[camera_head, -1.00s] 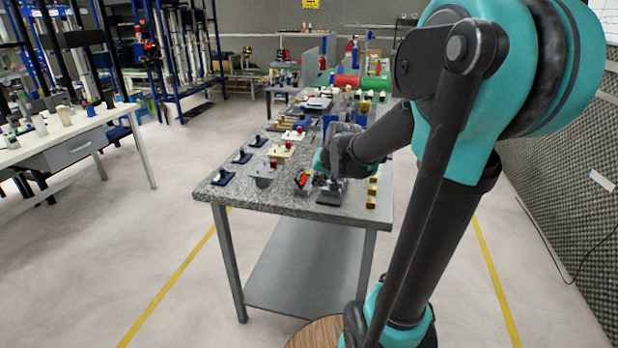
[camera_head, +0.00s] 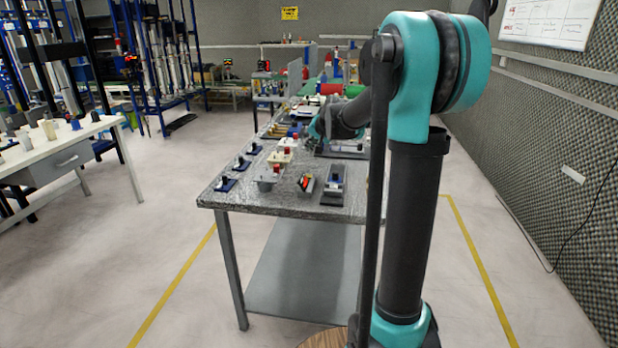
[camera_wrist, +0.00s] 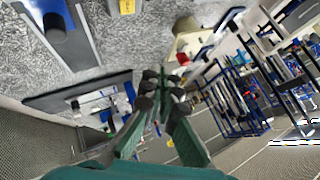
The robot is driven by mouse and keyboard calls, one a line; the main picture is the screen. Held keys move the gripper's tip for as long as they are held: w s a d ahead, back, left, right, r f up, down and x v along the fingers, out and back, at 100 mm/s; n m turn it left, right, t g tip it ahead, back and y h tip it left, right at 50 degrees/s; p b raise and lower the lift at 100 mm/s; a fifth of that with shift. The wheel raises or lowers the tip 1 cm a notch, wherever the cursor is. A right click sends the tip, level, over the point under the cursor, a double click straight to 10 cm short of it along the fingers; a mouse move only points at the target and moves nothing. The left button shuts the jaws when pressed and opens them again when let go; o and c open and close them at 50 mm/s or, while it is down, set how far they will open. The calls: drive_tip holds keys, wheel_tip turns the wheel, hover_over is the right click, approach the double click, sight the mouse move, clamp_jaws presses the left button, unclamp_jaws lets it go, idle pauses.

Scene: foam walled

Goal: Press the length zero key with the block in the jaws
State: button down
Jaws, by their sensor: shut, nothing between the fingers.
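My gripper (camera_head: 320,132) is over the middle of the granite-topped table (camera_head: 275,204), seen small and partly hidden in the head view. In the wrist view its dark fingertips (camera_wrist: 165,92) are close together and hold nothing. No block shows in the jaws. I cannot make out a length zero key. A dark device with a light part (camera_head: 333,186) and a small red-and-black item (camera_head: 306,182) lie at the near end of the table, apart from the gripper.
A cream block with a red knob (camera_head: 279,157) and several small dark fixtures with knobs (camera_head: 225,184) stand to the left on the table. In the wrist view a black-framed panel (camera_wrist: 50,100) lies left of the fingers. A white bench (camera_head: 70,145) stands far left.

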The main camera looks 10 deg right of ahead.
sight(310, 176)
drive_tip(key=shift+f, duration=4.35)
drive_tip(key=shift+f, duration=0.1)
drive_tip(key=shift+f, duration=0.3)
drive_tip(key=shift+f, duration=0.45)
drive_tip(key=shift+r, duration=0.85)
drive_tip(key=shift+r, duration=2.55)
